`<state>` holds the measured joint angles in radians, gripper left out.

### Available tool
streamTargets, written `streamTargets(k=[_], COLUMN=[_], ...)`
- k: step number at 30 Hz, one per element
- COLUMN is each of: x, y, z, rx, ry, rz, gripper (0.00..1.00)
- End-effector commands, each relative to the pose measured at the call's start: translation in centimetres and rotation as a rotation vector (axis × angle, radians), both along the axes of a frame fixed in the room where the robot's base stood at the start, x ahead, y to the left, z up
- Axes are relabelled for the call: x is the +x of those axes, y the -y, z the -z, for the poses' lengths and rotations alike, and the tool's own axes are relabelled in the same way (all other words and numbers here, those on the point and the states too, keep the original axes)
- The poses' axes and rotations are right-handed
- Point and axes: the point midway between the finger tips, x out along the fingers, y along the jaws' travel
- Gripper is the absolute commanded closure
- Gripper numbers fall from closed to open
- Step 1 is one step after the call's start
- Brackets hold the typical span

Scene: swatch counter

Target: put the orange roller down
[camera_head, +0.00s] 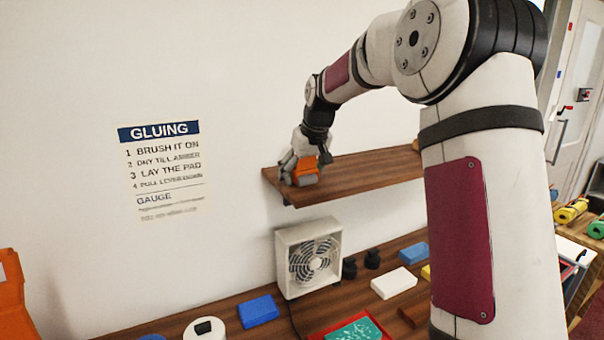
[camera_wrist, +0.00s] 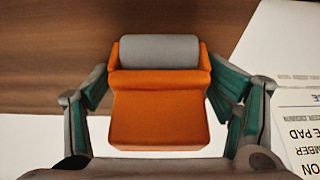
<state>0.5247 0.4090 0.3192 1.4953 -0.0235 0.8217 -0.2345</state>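The orange roller (camera_head: 306,166) is at the left end of the wooden wall shelf (camera_head: 365,167) in the head view. In the wrist view the roller (camera_wrist: 160,115) fills the middle, an orange body with a grey cylinder at its far end. My gripper (camera_wrist: 160,82) has a finger against each side of it and appears shut on it. In the head view my gripper (camera_head: 303,163) reaches the shelf's left end from above. I cannot tell whether the roller touches the shelf. Its underside is hidden.
Below the shelf stands a white fan (camera_head: 310,258) on the wooden counter (camera_head: 255,290). Near it are a blue block (camera_head: 258,311), a white block (camera_head: 394,283) and a red tray (camera_head: 318,336). A gluing sign (camera_head: 163,168) hangs on the wall. The shelf's right part looks bare.

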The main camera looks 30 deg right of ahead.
Motion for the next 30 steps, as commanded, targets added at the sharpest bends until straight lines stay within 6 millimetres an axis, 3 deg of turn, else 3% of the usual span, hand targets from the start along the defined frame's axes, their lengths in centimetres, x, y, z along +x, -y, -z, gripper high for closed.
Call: streamTargets(k=[5, 21, 30], x=[0.1, -4.2, -5.2], y=[0.1, 0.1, 0.0], z=[-1.3, -10.6, -12.3], rx=[-0.003, -0.003, -0.001], ry=[0.006, 0.009, 0.007], rz=[0.001, 0.001, 0.0], gripper=[0.26, 0.26, 0.26])
